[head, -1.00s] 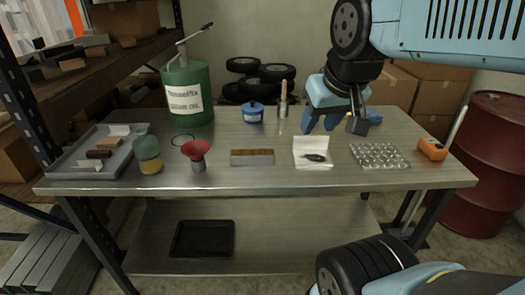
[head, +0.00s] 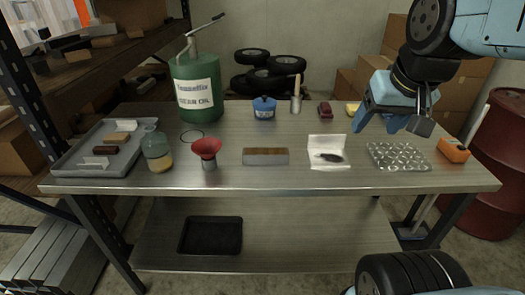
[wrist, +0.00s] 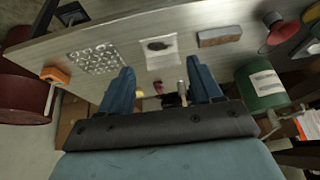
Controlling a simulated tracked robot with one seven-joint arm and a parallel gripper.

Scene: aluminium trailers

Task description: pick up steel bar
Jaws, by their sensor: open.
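I cannot tell for certain which object is the steel bar. A flat block with a brown top and grey side (head: 265,156) lies at the table's front middle; the wrist view shows it too (wrist: 219,36). A grey tray (head: 62,163) at the left holds several small bars: a pale grey one (head: 95,162), a dark red one (head: 105,149), a tan one (head: 117,138) and a whitish one (head: 127,125). My gripper (head: 391,128) is open and empty above the table's right side, well apart from these bars. Its blue fingers show in the wrist view (wrist: 160,67).
A red funnel (head: 207,150), a jar (head: 158,153), a green oil can (head: 198,95) and a blue pot (head: 264,108) stand on the table (head: 270,181). Shelving stands left.

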